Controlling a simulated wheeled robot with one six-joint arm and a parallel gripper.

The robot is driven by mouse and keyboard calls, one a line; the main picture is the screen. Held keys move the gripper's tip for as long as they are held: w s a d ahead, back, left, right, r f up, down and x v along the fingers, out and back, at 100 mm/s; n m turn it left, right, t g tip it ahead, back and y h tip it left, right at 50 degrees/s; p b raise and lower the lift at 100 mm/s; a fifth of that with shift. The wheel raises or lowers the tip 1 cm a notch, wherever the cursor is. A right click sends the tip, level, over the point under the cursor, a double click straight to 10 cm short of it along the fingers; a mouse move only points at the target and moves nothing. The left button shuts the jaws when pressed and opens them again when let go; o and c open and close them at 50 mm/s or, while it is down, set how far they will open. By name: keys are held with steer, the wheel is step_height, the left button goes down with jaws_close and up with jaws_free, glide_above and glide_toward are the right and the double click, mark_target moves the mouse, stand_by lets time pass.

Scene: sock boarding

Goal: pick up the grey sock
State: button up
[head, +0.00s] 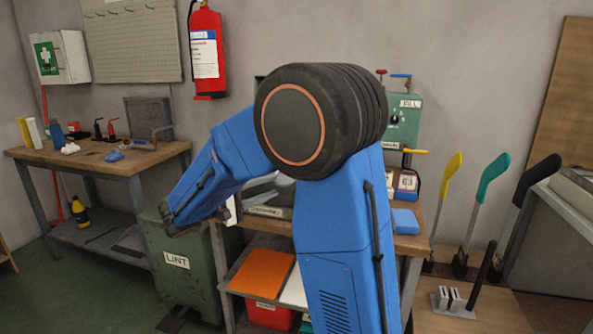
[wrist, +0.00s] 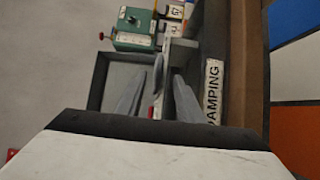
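The grey sock (wrist: 158,78) seems to be the narrow grey shape standing up in the grey tray labelled DAMPING (wrist: 97,85). In the wrist view my gripper (wrist: 161,84) reaches into the tray. Its two grey fingers stand apart, one on each side of that shape, and I see no contact. In the head view the tray (head: 283,213) sits on the workbench, partly hidden behind my blue arm. My gripper there (head: 268,205) points right over the tray, its fingers small and hard to tell from the contents.
A green machine (head: 404,120) stands behind the tray. Yellow (head: 452,175), teal (head: 493,175) and black (head: 538,180) sock-shaped boards stand at the right. A green LINT bin (head: 180,280) is below left. Another table (head: 130,163) holds small tools.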

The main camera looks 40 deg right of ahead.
mark_target(281, 178)
steer(key=shift+w+d+r, duration=0.1)
steer(key=shift+w+d, duration=0.1)
steer(key=shift+d, duration=1.1)
steer(key=shift+w+d+r, duration=0.1)
steer(key=shift+w+d, duration=0.05)
steer(key=shift+d, duration=1.15)
jaws_close()
